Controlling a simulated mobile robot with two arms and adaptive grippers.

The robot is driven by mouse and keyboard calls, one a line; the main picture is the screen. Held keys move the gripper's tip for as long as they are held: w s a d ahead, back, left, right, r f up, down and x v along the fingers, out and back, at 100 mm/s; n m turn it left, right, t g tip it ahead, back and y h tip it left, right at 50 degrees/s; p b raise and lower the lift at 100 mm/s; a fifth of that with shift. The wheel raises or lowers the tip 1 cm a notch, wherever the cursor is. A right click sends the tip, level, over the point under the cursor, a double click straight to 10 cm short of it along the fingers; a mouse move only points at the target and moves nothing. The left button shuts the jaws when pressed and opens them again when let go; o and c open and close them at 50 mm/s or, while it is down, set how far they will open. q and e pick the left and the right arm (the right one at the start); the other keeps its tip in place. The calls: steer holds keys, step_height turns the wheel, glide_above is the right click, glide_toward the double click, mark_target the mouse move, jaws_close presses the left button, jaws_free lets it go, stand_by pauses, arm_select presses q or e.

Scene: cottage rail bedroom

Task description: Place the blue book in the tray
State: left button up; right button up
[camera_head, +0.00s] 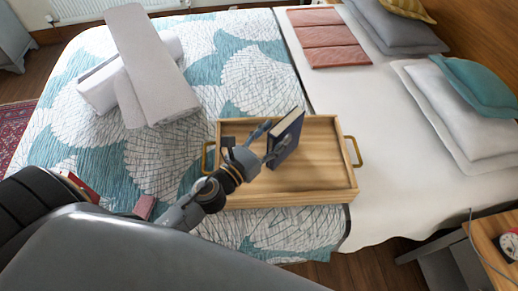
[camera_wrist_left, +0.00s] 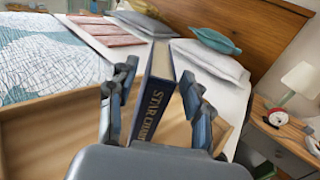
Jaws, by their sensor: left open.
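The blue book (camera_head: 287,138) stands upright, slightly tilted, over the wooden tray (camera_head: 331,179) on the bed. Its lower edge appears to rest on the tray floor, partly hidden by my gripper. My left gripper (camera_head: 270,143) is at the book, with its fingers open. In the left wrist view the book (camera_wrist_left: 158,95) shows its lettered spine between the two spread fingers of my left gripper (camera_wrist_left: 160,95). I cannot tell whether either finger touches it. The tray (camera_wrist_left: 50,135) also shows below the fingers there. My right gripper is not in view.
Rolled grey-white towels (camera_head: 152,70) lie on the patterned quilt at the back left. A folded pink blanket (camera_head: 328,38) and pillows (camera_head: 460,108) lie toward the headboard. A nightstand (camera_head: 490,240) stands at the lower right. The white sheet right of the tray is clear.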

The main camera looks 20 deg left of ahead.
arm_select(q)
steer(key=b+v, duration=0.2)
steer(key=v, duration=0.3)
steer(key=shift+s+a+f, duration=0.1)
steer(key=shift+s+f, duration=0.05)
steer(key=shift+s, duration=0.2)
steer(key=shift+s+a, duration=0.1)
steer(key=shift+s, duration=0.35)
